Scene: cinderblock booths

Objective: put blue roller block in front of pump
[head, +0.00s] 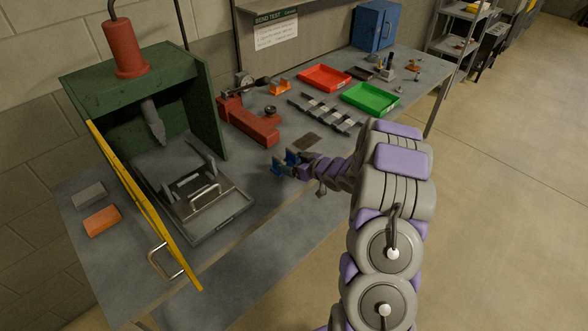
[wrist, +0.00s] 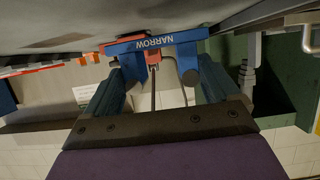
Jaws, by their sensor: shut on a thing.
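The blue roller block (wrist: 160,41), a bracket lettered NARROW with grey rollers, is at my fingertips in the wrist view. My gripper (wrist: 158,75) is shut on it. In the head view my gripper (head: 287,163) is over the front part of the bench, and only small blue parts show there. The pump (head: 250,121) appears to be the red body with a gauge and dark lever, left of and behind my gripper. A clear strip of bench lies between them. I cannot tell whether the block touches the bench.
A green press frame (head: 205,106) with a red cylinder (head: 123,48) and a yellow-edged guard (head: 141,200) stands left. Orange (head: 102,221) and grey (head: 89,195) blocks lie beyond it. Red (head: 325,77) and green (head: 370,99) trays and a row of metal strips (head: 325,111) occupy the bench's rear right.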

